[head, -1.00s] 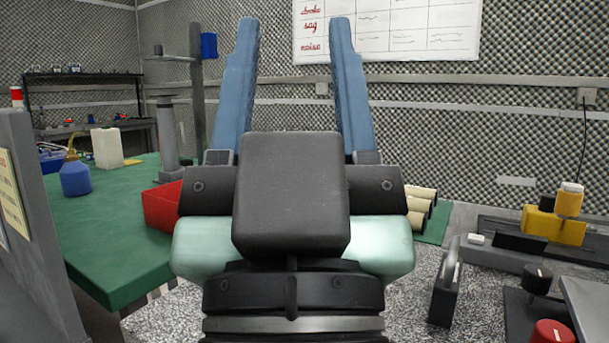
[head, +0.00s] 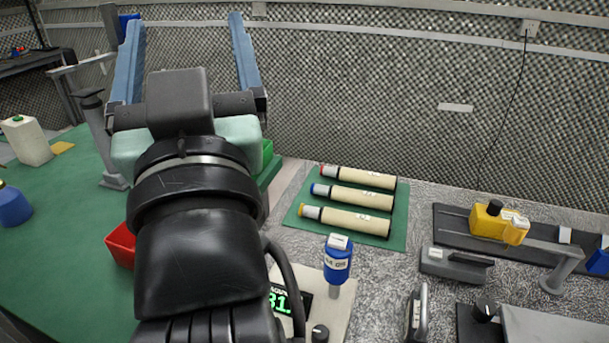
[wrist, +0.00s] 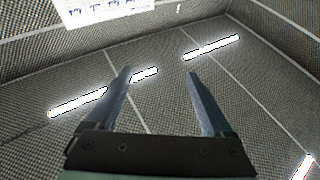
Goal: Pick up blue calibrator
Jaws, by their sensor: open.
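A blue cylinder (head: 337,262) with a white label, which looks like the blue calibrator, stands upright in the lower middle of the head view. It is beside a pale device with a green lit display (head: 279,302), partly hidden by my arm. My gripper (head: 185,18) is at the upper left of the head view, raised and far from the cylinder. Its two blue fingers are spread wide with nothing between them. In the wrist view my gripper (wrist: 158,72) faces bare foam wall and light strips; no calibrator shows there.
Several items lie near: three cream tubes with coloured ends on a green mat (head: 290,217), a yellow device (head: 495,222) on a dark rail, a grey block (head: 455,266) and a dark-handled item (head: 416,312). A red bin (head: 120,245) stands on the green table (head: 60,240) at left.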

